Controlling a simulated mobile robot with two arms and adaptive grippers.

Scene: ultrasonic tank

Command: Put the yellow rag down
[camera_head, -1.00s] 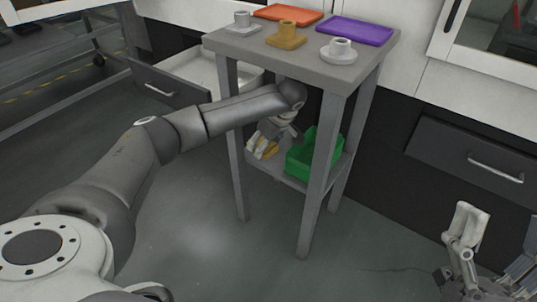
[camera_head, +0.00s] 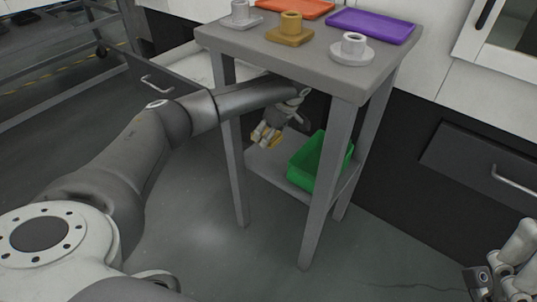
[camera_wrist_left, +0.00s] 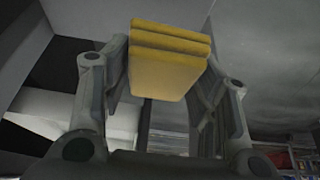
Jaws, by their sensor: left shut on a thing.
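The yellow rag (camera_wrist_left: 168,72) is a folded, layered block. In the left wrist view it sits between the two fingers of my left gripper (camera_wrist_left: 160,85), which is shut on it. In the head view my left gripper (camera_head: 267,136) is under the table top, above the left part of the lower shelf (camera_head: 268,172), with a bit of the rag (camera_head: 262,133) showing. The rag looks held clear of the shelf. My right gripper (camera_head: 500,284) is partly cut off at the lower right corner, so its jaws cannot be judged.
A green bin (camera_head: 308,176) stands on the lower shelf, right of my left gripper. Table legs (camera_head: 323,190) flank the shelf. On the table top (camera_head: 245,42) are an orange tray (camera_head: 295,8), a purple tray (camera_head: 372,25) and several cup-like pieces. An open drawer (camera_head: 160,87) is behind left.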

